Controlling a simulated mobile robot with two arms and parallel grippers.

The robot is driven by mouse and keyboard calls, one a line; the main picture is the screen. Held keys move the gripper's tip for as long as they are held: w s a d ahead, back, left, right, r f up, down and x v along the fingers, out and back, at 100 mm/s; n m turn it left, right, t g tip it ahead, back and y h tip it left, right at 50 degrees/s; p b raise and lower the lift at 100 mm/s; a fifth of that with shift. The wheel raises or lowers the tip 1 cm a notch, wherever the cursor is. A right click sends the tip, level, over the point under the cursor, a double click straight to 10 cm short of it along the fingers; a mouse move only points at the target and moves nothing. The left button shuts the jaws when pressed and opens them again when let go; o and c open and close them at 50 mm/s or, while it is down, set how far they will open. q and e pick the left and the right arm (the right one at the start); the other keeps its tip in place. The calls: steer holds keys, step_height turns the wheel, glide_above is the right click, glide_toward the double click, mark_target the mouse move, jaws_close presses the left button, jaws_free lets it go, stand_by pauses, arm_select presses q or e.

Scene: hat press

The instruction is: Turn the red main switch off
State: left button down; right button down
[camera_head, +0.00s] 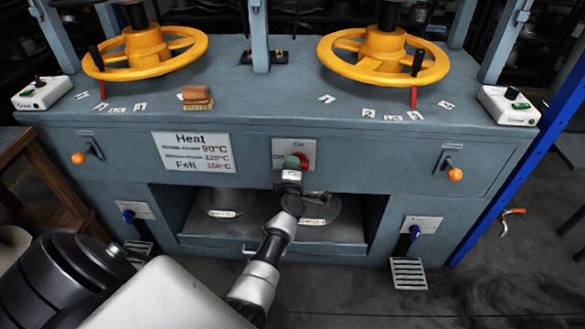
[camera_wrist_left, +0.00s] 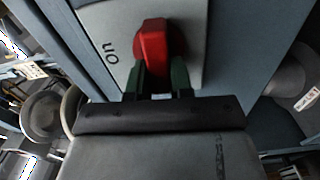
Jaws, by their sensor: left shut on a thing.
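The red main switch (camera_head: 305,160) sits on a light grey plate (camera_head: 280,146) in the middle of the blue-grey press front, with "On" above it and another label at its left. In the left wrist view the red switch knob (camera_wrist_left: 155,42) stands between the green fingertips. My left gripper (camera_head: 293,163) reaches up to it from below and is shut on the knob. In the left wrist view the gripper (camera_wrist_left: 158,78) covers the knob's near end. Which label the knob points at I cannot tell for sure. My right gripper is not in view.
Two yellow handwheels (camera_head: 145,52) and (camera_head: 383,56) stand above the press top. Orange-tipped levers (camera_head: 79,158) and (camera_head: 455,174) flank the switch. An open bay with a metal drawer (camera_head: 205,246) lies below it. A temperature sign (camera_head: 193,152) is at its left.

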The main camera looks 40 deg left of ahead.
arm_select(q)
steer(key=shift+f+n, duration=0.2)
steer(key=shift+n, duration=0.3)
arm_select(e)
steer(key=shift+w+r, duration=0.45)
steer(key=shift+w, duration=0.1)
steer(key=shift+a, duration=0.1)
arm_select(q)
steer(key=c, duration=1)
jaws_free()
steer(key=shift+r, duration=0.1)
steer(key=shift+s, duration=0.1)
steer(key=p+v, duration=0.3)
steer(key=v, duration=0.7)
steer(key=shift+s+d, duration=0.25)
steer(key=shift+d, duration=0.05)
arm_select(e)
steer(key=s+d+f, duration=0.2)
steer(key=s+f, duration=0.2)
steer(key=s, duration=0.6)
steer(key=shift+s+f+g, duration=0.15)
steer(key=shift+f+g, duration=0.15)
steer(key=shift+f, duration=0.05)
